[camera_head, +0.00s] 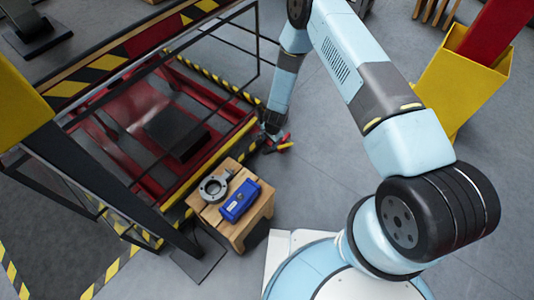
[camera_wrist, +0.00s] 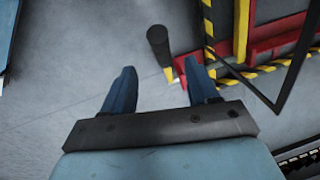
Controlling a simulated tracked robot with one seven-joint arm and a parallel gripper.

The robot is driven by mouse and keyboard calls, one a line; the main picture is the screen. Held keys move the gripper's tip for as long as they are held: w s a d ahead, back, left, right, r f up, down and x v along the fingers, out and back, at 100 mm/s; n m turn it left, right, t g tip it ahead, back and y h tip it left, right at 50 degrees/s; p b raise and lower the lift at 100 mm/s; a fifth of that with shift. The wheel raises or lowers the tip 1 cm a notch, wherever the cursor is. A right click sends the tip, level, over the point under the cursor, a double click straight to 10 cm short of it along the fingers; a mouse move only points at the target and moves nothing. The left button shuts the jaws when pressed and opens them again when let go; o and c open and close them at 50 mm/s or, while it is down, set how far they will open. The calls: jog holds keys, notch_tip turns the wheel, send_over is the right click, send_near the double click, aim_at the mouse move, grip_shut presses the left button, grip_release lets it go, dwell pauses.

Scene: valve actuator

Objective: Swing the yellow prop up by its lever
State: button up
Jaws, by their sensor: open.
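My gripper (camera_wrist: 159,66) is open, with its two dark blue fingers spread apart and nothing held between them. In the wrist view a black cylindrical bar (camera_wrist: 158,44), which looks like the lever's handle, lies just beyond the fingertips, between their lines. A small yellow piece (camera_wrist: 168,74), apparently part of the prop, shows at its near end beside the right finger. In the head view my gripper (camera_head: 273,128) is low beside the frame's right corner, close to small red and yellow parts (camera_head: 286,145). The arm and gripper hide most of the prop; contact cannot be told.
A red-floored frame (camera_head: 125,155) with black posts and yellow-black striped edges stands left of my gripper. A wooden stool (camera_head: 237,232) holds a grey ring flange (camera_head: 213,188) and a blue box (camera_head: 240,200). A yellow bin (camera_head: 462,85) stands right. Grey floor is open between.

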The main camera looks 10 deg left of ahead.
aim_at(267, 153)
jog(key=f, duration=0.4)
jog(key=a+f, duration=0.1)
jog(key=f, duration=0.3)
jog(key=w+f, duration=0.1)
jog(key=f, duration=0.3)
jog(key=shift+a+f, duration=0.25)
jog(key=shift+f, duration=0.05)
jog(key=shift+c, duration=0.3)
grip_shut()
